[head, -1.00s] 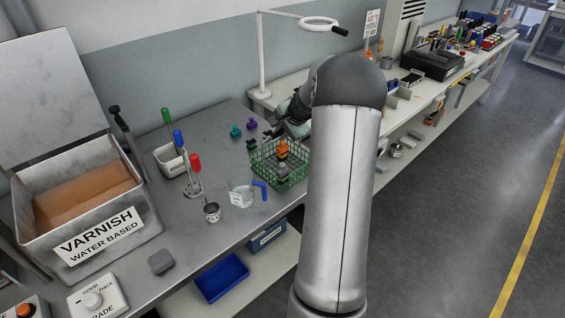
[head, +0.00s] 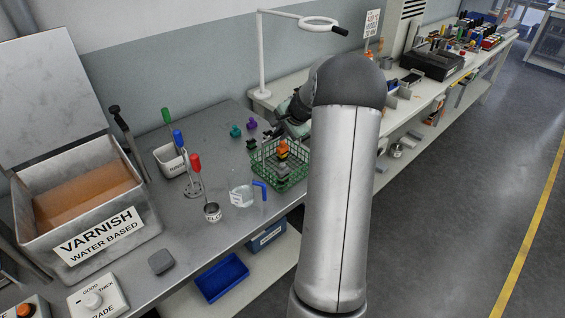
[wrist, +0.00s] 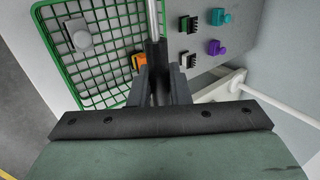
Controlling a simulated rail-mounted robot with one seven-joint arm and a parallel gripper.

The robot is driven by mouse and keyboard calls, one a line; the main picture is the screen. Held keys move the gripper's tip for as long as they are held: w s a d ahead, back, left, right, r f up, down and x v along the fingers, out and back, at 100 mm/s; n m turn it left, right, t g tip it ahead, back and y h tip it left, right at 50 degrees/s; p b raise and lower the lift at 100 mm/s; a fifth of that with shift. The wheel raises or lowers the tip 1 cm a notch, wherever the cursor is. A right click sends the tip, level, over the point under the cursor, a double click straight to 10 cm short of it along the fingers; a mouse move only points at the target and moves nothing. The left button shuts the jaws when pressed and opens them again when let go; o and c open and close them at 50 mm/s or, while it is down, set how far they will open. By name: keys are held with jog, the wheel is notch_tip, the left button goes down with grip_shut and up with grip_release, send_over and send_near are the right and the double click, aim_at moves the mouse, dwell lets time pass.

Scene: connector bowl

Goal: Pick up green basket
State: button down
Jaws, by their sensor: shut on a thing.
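The green wire basket (head: 290,180) sits at the right end of the grey bench in the head view, with orange and grey parts inside. In the wrist view the basket (wrist: 72,98) fills the upper left, with a grey piece and an orange piece in it. The exact contact is partly hidden by the fingers. I cannot tell any gap under the basket.
Teal and purple connectors (wrist: 217,47) and dark ones lie beside the basket. A clear beaker with a blue handle (head: 259,188) stands in front of it. A white lamp stand (head: 262,60) rises behind. The varnish bin (head: 100,230) is at the left.

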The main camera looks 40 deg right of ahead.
jog(key=shift+r, duration=0.3)
